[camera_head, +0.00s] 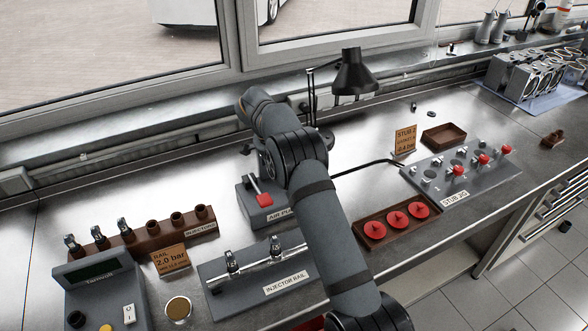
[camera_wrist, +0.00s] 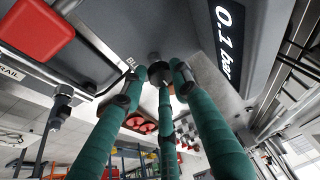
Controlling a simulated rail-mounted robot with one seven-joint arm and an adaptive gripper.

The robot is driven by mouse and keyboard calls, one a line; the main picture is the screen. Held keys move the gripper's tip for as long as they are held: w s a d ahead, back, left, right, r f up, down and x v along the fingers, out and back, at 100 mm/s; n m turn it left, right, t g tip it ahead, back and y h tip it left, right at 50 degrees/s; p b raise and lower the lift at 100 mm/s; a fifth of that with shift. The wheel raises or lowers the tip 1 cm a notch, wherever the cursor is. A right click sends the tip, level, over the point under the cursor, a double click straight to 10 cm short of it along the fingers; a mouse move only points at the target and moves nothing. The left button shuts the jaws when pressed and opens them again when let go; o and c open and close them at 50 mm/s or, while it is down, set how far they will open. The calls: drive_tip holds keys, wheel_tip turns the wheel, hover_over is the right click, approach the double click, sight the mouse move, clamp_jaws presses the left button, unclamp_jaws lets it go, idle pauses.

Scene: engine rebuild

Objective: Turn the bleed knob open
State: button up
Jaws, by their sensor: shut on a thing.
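In the wrist view the teal fingers of my gripper (camera_wrist: 159,76) close around a small dark knob (camera_wrist: 154,58). The knob stands out from a grey face beside a label (camera_wrist: 131,62) that starts with "BL"; the rest of the label is hidden. The fingertips appear to touch the knob's sides. I cannot tell how far it is turned. A display (camera_wrist: 228,38) near it reads 0.1 bar. In the head view my arm hides the knob and my gripper.
The air pump block with a red lever (camera_head: 263,199) stands left of my arm. The injector rail (camera_head: 258,262) lies in front of it. A tray (camera_head: 361,240) of red caps and the stub jig (camera_head: 457,180) are to the right. A black lamp (camera_head: 354,78) stands behind.

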drive_tip(key=shift+w+r+m, duration=0.25)
drive_tip(key=shift+m, duration=0.05)
drive_tip(key=o, duration=0.9)
drive_tip(key=shift+c, duration=0.2)
drive_tip(key=shift+o, duration=1.2)
drive_tip(key=shift+s+f, duration=0.1)
drive_tip(key=shift+f, duration=0.05)
drive_tip(key=v, duration=0.7)
drive_tip(key=shift+r, duration=0.2)
drive_tip(key=shift+f, duration=0.1)
drive_tip(key=x, duration=0.7)
drive_tip(key=shift+f, duration=0.3)
drive_tip(key=shift+f+b, duration=0.1)
drive_tip(key=shift+b, duration=0.3)
drive_tip(key=shift+s+r+n+b, duration=0.1)
drive_tip(key=shift+r+n+b, duration=0.1)
drive_tip(key=shift+n+b, duration=0.45)
